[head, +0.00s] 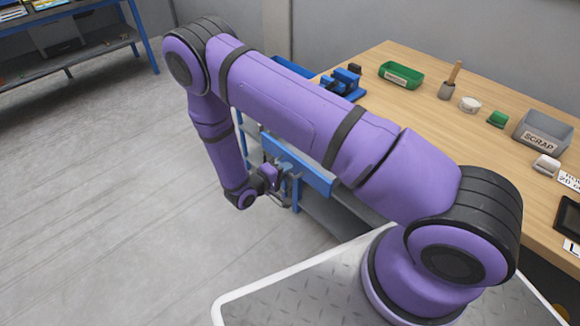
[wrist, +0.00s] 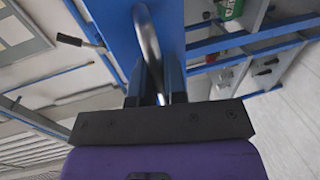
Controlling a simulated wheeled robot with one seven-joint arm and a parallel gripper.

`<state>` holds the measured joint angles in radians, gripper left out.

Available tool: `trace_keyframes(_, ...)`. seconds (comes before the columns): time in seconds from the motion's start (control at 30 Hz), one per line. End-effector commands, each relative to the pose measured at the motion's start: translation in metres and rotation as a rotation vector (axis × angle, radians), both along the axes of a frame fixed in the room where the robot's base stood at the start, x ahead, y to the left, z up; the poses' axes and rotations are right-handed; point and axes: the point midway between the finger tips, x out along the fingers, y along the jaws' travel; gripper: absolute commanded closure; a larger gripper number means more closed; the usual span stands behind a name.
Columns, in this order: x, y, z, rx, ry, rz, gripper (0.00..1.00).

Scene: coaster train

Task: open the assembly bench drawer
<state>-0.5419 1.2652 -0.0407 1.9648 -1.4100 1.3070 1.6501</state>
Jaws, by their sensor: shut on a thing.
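The assembly bench (head: 425,85) has a wooden top and stands right of centre in the head view. Its blue drawer front (head: 305,170) shows below the bench edge, partly hidden by my arm. In the wrist view the blue front (wrist: 105,25) fills the upper middle, with a curved metal bar handle (wrist: 147,35) on it. My gripper (head: 284,186) is low at the drawer front. In the wrist view my gripper (wrist: 159,80) is shut on the handle, with its fingers on either side of the bar. How far the drawer stands out cannot be told.
On the bench are a blue fixture (head: 343,82), a green bin (head: 401,75), a grey scrap bin (head: 542,132) and small parts. A blue-framed shelf (head: 75,55) stands at the far left. The grey floor (head: 110,190) left of the bench is clear.

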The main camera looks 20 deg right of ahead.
Motion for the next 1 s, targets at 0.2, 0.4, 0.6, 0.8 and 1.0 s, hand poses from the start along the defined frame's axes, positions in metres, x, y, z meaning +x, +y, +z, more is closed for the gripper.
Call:
trace_keyframes(0.2, 0.000, 0.000, 0.000, 0.000, 0.000, 0.001, 1.00)
trace_keyframes(0.4, 0.000, 0.000, 0.000, 0.000, 0.000, 0.001, 0.63)
trace_keyframes(0.6, 0.000, 0.000, 0.000, 0.000, 0.000, 0.001, 0.63)
trace_keyframes(0.8, -0.003, 0.012, 0.002, 0.001, -0.001, 0.002, 0.63)
trace_keyframes(1.0, -0.015, 0.045, 0.010, 0.001, -0.003, 0.004, 0.63)
